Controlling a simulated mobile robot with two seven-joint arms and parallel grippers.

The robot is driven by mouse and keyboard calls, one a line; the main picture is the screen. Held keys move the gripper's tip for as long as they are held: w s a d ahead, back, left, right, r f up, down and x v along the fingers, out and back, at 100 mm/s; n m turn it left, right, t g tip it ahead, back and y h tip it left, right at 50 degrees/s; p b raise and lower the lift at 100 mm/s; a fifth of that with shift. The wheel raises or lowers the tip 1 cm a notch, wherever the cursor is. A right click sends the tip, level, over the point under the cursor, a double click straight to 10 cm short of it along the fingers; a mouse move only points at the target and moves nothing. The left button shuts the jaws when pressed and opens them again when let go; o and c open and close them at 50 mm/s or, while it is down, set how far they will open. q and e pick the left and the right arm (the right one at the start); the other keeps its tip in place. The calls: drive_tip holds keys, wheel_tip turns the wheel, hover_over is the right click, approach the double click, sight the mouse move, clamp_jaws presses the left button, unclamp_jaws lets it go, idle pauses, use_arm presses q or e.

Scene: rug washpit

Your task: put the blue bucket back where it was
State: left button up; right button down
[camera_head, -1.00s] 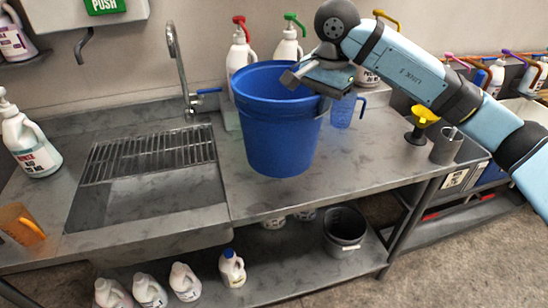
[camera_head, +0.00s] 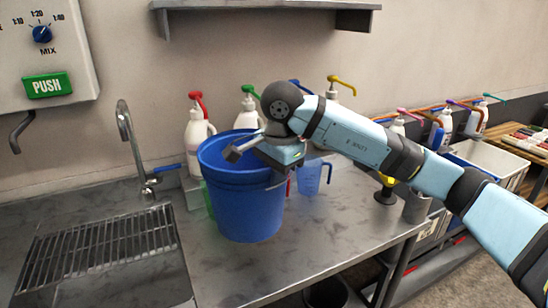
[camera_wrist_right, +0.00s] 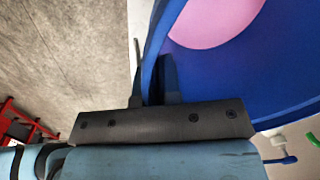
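The blue bucket (camera_head: 243,205) stands upright on the steel counter (camera_head: 215,268), right of the sink grate. Its base looks to be on the counter, though a small gap would be hard to tell. My right gripper (camera_head: 262,148) reaches in from the right over the bucket's right rim. In the right wrist view its two fingers (camera_wrist_right: 152,85) lie on either side of the bucket's wall (camera_wrist_right: 205,70), close together and shut on it. Something pink (camera_wrist_right: 215,22) shows inside the bucket. My left gripper is in no view.
A clear blue measuring jug (camera_head: 311,178) stands close right of the bucket. Pump bottles (camera_head: 197,135) stand behind it. A yellow funnel (camera_head: 386,188) and a grey cup (camera_head: 416,208) are farther right. The faucet (camera_head: 130,145) and drain grate (camera_head: 95,250) are left. The counter's front is clear.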

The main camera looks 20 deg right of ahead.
wheel_tip(320, 180, down, 13)
drive_tip(key=p, duration=0.1)
idle(0.5)
drive_tip(key=c, duration=1.7)
unclamp_jaws()
drive_tip(key=shift+f, duration=0.25)
drive_tip(key=shift+c, duration=0.2)
drive_tip(key=o, duration=0.4)
drive_tip(key=shift+s+r, duration=0.1)
drive_tip(key=shift+o, duration=0.2)
drive_tip(key=shift+r, duration=0.1)
